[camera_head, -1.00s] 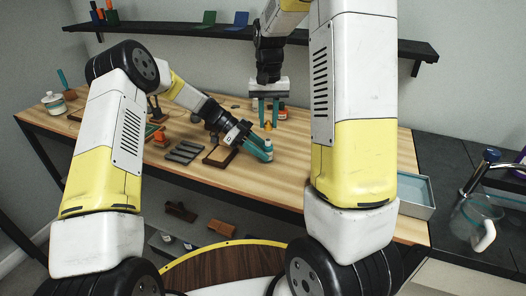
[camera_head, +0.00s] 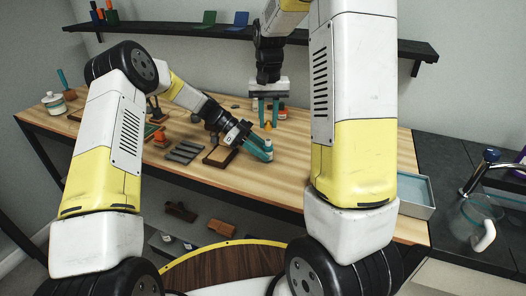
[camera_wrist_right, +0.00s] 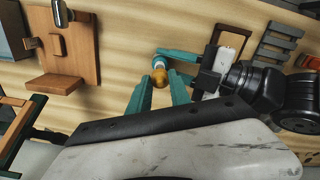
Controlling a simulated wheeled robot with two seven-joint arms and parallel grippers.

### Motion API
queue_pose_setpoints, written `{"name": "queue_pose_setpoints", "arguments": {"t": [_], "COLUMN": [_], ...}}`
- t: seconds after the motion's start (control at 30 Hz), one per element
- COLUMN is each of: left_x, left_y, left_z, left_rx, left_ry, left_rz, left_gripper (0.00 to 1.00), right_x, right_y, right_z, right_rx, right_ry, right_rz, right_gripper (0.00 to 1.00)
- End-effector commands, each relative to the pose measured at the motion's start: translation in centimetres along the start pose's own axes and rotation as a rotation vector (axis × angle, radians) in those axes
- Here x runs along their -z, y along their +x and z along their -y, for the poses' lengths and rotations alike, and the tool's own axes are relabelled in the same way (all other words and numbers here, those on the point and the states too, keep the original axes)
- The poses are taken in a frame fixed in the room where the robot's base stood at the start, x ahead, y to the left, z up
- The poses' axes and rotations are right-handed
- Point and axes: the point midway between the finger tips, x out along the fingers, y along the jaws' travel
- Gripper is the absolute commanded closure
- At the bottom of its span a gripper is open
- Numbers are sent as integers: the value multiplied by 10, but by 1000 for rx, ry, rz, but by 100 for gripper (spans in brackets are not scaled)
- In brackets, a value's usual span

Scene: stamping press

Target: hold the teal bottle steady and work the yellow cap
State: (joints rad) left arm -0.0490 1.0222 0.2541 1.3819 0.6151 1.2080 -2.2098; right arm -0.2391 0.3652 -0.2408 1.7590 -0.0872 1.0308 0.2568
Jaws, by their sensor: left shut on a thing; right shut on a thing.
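The teal bottle (camera_head: 268,146) stands over the wooden bench, partly hidden by gripper fingers; its pale top shows in the right wrist view (camera_wrist_right: 160,63). My left gripper (camera_head: 260,150) is shut on the bottle from the left side, and its teal fingers also show in the right wrist view (camera_wrist_right: 180,68). The yellow cap (camera_head: 267,125) is above the bottle, between the fingertips of my right gripper (camera_head: 268,121), which points down and is shut on it. In the right wrist view the cap (camera_wrist_right: 159,78) overlaps the bottle's top. I cannot tell whether they touch.
A dark slotted rack (camera_head: 185,151) and a wooden frame (camera_head: 219,156) lie left of the bottle. A grey open box (camera_head: 416,192) is at the right edge. The bench right of the bottle is mostly clear.

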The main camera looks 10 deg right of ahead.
Motion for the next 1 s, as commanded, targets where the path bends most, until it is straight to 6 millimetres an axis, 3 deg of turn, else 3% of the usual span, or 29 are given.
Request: {"name": "queue_pose_setpoints", "arguments": {"t": [0.33,1.0], "left_x": [-4,-5], "left_y": [1,2], "left_z": [-1,-2], "left_rx": [-2,-4], "left_ry": [-4,-6], "left_rz": [4,6], "left_gripper": [100,100], "right_x": [0,0], "right_y": [2,32], "right_z": [0,-1], "right_rx": [0,0], "right_ry": [0,0], "right_rz": [1,1], "right_gripper": [100,100]}}
